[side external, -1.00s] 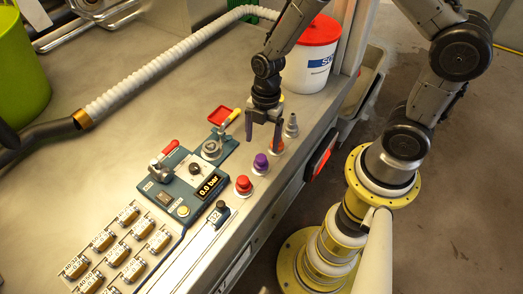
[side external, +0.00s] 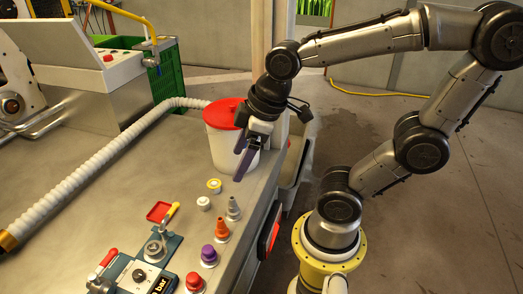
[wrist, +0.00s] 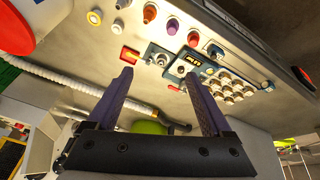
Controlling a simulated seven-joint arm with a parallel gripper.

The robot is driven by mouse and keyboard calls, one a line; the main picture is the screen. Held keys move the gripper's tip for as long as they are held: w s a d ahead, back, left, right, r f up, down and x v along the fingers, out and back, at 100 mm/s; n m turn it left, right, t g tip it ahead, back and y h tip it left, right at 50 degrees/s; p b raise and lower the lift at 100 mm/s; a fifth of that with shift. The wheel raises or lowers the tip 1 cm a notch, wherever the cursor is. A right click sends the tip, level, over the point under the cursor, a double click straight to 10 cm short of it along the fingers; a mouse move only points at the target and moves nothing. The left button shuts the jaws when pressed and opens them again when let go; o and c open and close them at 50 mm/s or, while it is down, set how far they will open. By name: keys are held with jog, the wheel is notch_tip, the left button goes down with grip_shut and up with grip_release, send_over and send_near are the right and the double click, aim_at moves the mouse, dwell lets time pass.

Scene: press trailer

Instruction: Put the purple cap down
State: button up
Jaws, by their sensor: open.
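The purple cap (side external: 208,254) sits upright on the bench in a row of pegs and caps, between the orange cone (side external: 222,229) and the red cap (side external: 195,282). It also shows near the top of the wrist view (wrist: 172,25). My gripper (side external: 238,164) is raised above the bench, beside the white bucket (side external: 222,150). Its purple fingers are apart with nothing between them, and it is clear of the purple cap. In the wrist view the open fingers (wrist: 158,73) point toward the control panel (wrist: 190,56).
A grey stepped cone (side external: 233,208), a yellow-ringed piece (side external: 214,185) and a small white piece (side external: 203,203) stand behind the orange cone. A red square tray (side external: 159,212) and a ribbed white hose (side external: 90,165) lie left.

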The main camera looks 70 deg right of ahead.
jog(key=s+m, duration=0.1)
jog(key=s+r+m, duration=0.1)
jog(key=s+m, duration=0.1)
jog(key=s+d+r+m+t, duration=0.1)
jog(key=shift+s+m, duration=0.2)
jog(key=shift+m, duration=0.1)
dwell(1.0)
